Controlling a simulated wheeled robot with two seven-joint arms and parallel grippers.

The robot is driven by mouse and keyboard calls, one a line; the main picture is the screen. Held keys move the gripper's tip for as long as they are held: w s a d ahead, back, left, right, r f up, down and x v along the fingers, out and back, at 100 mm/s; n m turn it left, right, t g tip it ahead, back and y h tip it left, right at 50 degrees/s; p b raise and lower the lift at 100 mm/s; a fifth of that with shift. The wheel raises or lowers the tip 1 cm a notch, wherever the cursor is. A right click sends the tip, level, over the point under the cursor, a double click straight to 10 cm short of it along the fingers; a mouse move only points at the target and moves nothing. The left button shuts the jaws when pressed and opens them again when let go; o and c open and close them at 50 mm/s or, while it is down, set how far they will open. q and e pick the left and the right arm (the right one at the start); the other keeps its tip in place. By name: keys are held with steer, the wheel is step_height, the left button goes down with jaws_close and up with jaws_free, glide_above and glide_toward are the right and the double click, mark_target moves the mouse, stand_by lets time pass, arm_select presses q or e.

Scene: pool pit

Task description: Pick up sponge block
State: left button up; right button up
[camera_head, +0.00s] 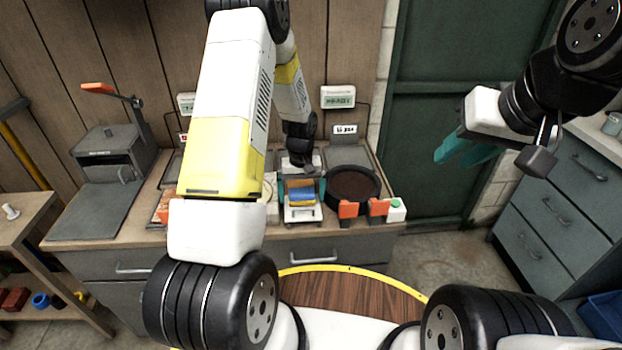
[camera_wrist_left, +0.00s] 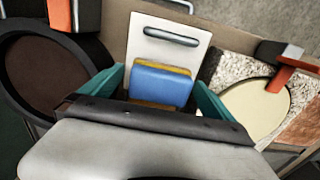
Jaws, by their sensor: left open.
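The sponge block, blue with a yellow layer, shows in the head view (camera_head: 302,198) on the counter among the scales. It also shows in the left wrist view (camera_wrist_left: 161,84), on or against a brown piece. My left gripper (camera_head: 300,187) is open over it, its teal fingers one on each side. In the left wrist view my left gripper (camera_wrist_left: 160,96) has the block between its fingers; I cannot tell whether they touch it. The gripper body hides the block's near end. My right gripper (camera_head: 468,150) hangs in the air at the right, away from the counter, with nothing visible in it.
A round dark pan (camera_head: 352,187) stands right of the block, with orange-handled clamps (camera_head: 349,209) in front. A white plate with a slot handle (camera_wrist_left: 165,40) lies by the block. A grey press (camera_head: 112,160) stands left. A round cream disc (camera_wrist_left: 255,108) lies close by.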

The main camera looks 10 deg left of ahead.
mark_target(302, 193)
arm_select(q)
steer(key=c, duration=1.5)
steer(key=shift+c, duration=0.2)
steer(key=shift+r, duration=0.15)
steer(key=shift+r, duration=0.25)
steer(key=r, duration=0.3)
steer(key=shift+s+d, duration=0.15)
steer(key=shift+s, duration=0.25)
steer(key=s+d+r, duration=0.1)
steer(key=s+d, duration=0.3)
steer(key=s, duration=1)
steer(key=shift+s, duration=0.3)
steer(key=shift+r, duration=0.1)
